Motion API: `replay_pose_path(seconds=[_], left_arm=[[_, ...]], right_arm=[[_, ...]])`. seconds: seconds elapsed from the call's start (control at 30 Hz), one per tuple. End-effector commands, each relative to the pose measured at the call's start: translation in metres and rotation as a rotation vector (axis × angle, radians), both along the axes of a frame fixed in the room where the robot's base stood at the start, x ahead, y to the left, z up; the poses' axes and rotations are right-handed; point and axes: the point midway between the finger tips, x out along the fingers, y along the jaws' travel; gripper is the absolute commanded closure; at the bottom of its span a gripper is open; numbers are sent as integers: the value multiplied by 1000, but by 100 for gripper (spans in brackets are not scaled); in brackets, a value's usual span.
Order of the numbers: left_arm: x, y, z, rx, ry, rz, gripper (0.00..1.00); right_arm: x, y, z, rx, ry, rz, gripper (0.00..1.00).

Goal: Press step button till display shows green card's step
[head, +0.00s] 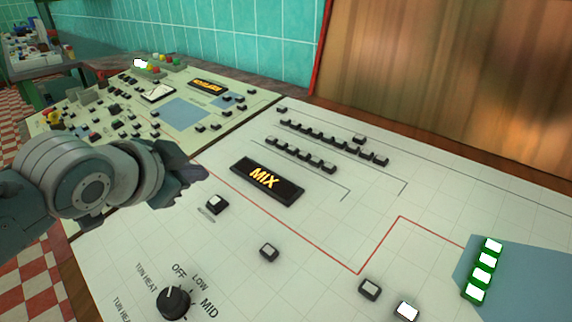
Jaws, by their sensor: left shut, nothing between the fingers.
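The display (266,181) is a black block on the white panel, and it reads MIX in yellow letters. A square button with a light cap (217,203) sits in front of it, with a small label strip beside it; I cannot read the label, so I cannot tell if this is the step button. My left gripper (197,184) is shut and empty, just left of and above that button in the picture, apparently apart from it. I cannot make out a green card. My right gripper is not in view.
More buttons (269,251) and a TUN HEAT knob (173,301) stand nearer. Several green-edged lit buttons (481,275) sit on a blue patch at right. Rows of small switches lie behind the display. A second panel (183,113) with its own display (207,86) stands at left.

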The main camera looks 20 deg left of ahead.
Motion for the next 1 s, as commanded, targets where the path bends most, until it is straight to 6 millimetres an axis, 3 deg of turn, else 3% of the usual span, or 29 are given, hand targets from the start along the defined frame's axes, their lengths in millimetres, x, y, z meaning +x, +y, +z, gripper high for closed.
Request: replay_pose_path(seconds=[0.03,0.07,0.3,1.0], left_arm=[[2,-1,-14,-1,-2,0,100],[2,-1,-18,-1,-2,0,100],[7,-3,-37,-1,0,1,100],[7,-3,-38,-1,0,1,100]], right_arm=[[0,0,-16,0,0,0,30],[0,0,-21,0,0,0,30],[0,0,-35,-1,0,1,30],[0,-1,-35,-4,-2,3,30]])
